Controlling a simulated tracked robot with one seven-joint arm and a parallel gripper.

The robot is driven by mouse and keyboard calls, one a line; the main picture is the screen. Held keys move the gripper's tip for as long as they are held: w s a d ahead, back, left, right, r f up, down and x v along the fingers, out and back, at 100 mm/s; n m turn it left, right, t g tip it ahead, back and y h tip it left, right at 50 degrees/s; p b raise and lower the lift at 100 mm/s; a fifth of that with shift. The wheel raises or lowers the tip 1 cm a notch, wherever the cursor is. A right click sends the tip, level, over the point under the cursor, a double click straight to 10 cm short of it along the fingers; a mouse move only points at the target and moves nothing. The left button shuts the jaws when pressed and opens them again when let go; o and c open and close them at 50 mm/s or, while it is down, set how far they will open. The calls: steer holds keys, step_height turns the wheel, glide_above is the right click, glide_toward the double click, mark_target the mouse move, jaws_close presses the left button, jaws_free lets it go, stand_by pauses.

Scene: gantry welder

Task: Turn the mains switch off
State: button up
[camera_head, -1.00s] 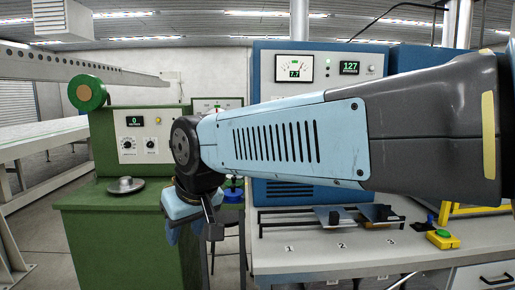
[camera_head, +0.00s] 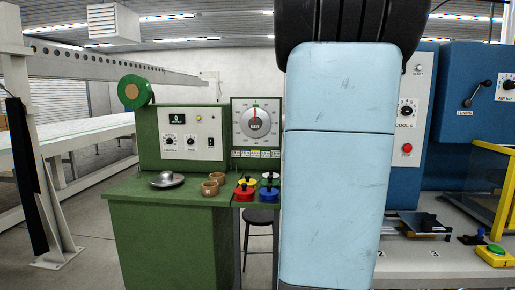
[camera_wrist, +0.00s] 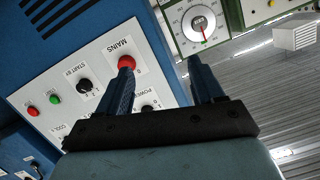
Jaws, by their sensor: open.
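In the wrist view, the mains switch is a red knob (camera_wrist: 126,62) under the label MAINS on a white panel, with a 0 printed beside it. Its lower part is hidden by one finger of my gripper (camera_wrist: 162,67). My gripper is open and nothing shows between its fingers. The left finger overlaps the knob in the picture; I cannot tell whether they touch. The right finger is off to the side of the panel. In the head view my arm hides the gripper and the mains switch.
The panel also carries a black START knob (camera_wrist: 84,86), a green button (camera_wrist: 55,99) and a red button (camera_wrist: 32,111). In the head view, a green console (camera_head: 165,235) with a dial box (camera_head: 256,125) stands left; a bench with a yellow-framed guard (camera_head: 490,185) is right.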

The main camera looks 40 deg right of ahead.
steer(key=s+d+m+t+h, duration=0.1)
steer(key=s+d+m+h, duration=0.15)
steer(key=d, duration=0.75)
steer(key=x, duration=1.3)
steer(key=shift+d+f, duration=0.15)
steer(key=shift+d, duration=0.25)
